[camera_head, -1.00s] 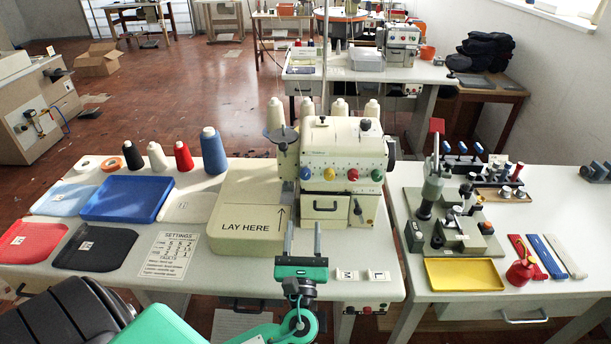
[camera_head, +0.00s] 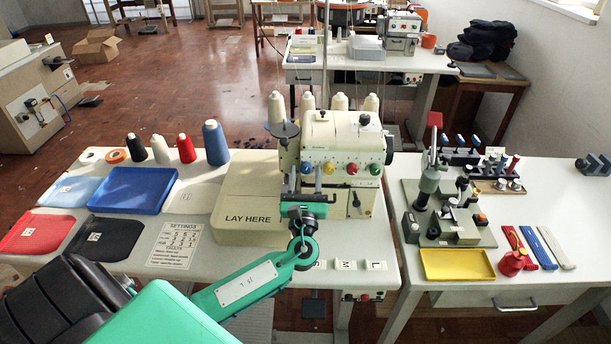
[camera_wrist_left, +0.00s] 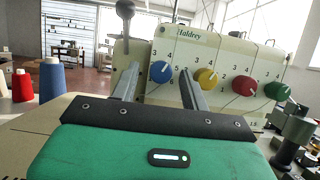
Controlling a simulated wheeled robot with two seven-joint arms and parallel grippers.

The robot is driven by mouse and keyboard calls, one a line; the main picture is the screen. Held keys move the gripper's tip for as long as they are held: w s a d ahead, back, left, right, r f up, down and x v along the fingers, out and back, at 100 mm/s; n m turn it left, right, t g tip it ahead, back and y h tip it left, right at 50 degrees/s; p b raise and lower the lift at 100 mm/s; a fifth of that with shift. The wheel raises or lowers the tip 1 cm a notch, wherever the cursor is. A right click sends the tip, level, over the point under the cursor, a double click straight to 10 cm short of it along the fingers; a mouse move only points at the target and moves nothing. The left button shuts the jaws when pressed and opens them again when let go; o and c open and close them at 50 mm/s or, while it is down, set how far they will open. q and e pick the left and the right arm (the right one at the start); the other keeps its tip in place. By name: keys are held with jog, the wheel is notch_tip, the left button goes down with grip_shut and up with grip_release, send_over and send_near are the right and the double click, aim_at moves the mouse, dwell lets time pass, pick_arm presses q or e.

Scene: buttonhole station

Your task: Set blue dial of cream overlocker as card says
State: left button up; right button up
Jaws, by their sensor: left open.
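The cream overlocker (camera_head: 343,143) stands on the near table with a row of coloured dials on its front. The blue dial (camera_head: 306,168) is leftmost; in the left wrist view it (camera_wrist_left: 161,73) has a white mark pointing up and right, roughly toward the 4. My left gripper (camera_head: 305,176) is open in front of the machine. In the left wrist view its fingers (camera_wrist_left: 158,78) appear on either side of the blue dial, with no clear contact. The settings card (camera_head: 177,246) lies on the table at left; its small figures are not readable. My right gripper is not in view.
Yellow (camera_wrist_left: 207,77), red (camera_wrist_left: 244,86) and green (camera_wrist_left: 277,91) dials sit close to the right of the blue one. The LAY HERE block (camera_head: 247,205) is left of the machine. Thread cones (camera_head: 215,143) stand behind the trays.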

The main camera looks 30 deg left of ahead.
pick_arm(q)
jog(key=shift+c, duration=0.3)
jog(key=c, duration=0.9)
jog(key=shift+f+n+g+y+b, duration=0.1)
jog(key=shift+n+g+y+b, duration=0.2)
jog(key=shift+n+b, duration=0.2)
jog(key=shift+c, duration=0.2)
jog(key=n+g+y+b, duration=0.1)
jog(key=n, duration=0.1)
jog(key=n+g+b, duration=0.1)
jog(key=n+b, duration=0.1)
jog(key=n, duration=0.1)
jog(key=n+y+b, duration=0.1)
jog(key=n, duration=0.1)
jog(key=shift+w+d+n+g+y+b, duration=0.15)
jog(key=shift+d+n+g+y+b, duration=0.15)
jog(key=shift+n+g+b, duration=0.1)
jog(key=n+g+b, duration=0.1)
jog(key=n, duration=0.2)
jog(key=shift+n+g+y, duration=0.3)
jog(key=shift+y, duration=0.1)
jog(key=shift+r+n+g+b, duration=0.3)
jog(key=shift+n+g+b, duration=0.1)
jog(key=shift+n, duration=0.4)
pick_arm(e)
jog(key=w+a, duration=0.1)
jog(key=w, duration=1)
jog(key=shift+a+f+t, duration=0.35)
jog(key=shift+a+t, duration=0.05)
